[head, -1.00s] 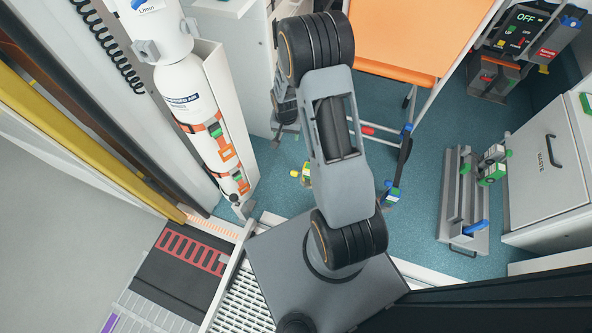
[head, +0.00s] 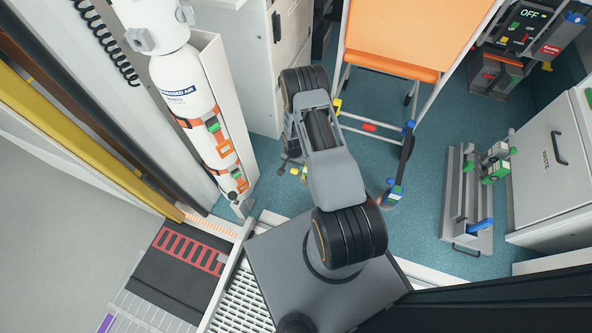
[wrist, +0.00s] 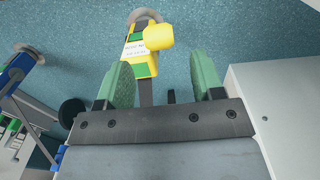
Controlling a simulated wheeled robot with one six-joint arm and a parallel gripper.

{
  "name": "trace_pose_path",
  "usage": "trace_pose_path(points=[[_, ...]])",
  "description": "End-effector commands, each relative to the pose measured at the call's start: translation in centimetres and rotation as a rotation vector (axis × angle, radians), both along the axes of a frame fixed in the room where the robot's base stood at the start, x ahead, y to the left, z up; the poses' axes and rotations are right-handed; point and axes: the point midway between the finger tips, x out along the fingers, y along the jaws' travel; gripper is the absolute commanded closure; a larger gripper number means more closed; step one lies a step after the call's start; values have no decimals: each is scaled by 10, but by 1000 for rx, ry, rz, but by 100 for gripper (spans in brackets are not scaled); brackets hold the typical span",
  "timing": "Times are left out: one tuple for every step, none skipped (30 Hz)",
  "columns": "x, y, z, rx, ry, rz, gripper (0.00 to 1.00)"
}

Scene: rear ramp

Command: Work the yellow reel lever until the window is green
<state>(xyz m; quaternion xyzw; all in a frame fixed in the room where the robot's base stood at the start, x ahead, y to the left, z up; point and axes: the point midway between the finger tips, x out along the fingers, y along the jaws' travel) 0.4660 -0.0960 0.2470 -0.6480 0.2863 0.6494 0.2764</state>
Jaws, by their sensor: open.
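The yellow reel unit (wrist: 140,62) stands at the top of the wrist view, with a white label, a rounded yellow knob (wrist: 158,37) and a green patch on its face. I cannot tell whether that patch is the window. In the head view only small yellow bits of it (head: 304,175) show on the blue floor, left of my arm. My gripper (wrist: 162,82) has two green fingers, open and apart, with nothing between their tips. The reel unit lies ahead of the fingers, nearer the left one; contact cannot be made out.
An orange-seated chair (head: 391,40) with a metal frame stands right of my arm. A white gas cylinder (head: 190,100) is strapped at the left. A grey floor bracket (head: 466,205) and a waste cabinet (head: 550,160) are at the right. Blue floor (head: 410,225) lies open between.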

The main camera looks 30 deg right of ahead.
Motion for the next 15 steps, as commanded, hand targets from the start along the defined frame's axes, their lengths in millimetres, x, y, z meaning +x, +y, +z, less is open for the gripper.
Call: trace_pose_path(points=[[0,-1,-14,1,3,-1,39],[0,-1,-19,2,3,-1,39],[0,-1,-25,3,4,0,39],[0,-1,-30,4,5,0,39],[0,-2,-34,4,6,0,39],[0,-2,-39,6,7,0,39],[0,-2,-43,7,8,-1,39],[1,-3,-46,8,8,-1,39],[1,-3,-49,9,9,-1,39],[1,-3,-51,10,10,0,39],[1,-3,-53,10,11,1,39],[1,-3,-56,12,11,1,39],[1,-3,-57,12,11,1,39],[1,-3,-57,12,11,0,39],[1,-3,-58,12,11,0,39]])
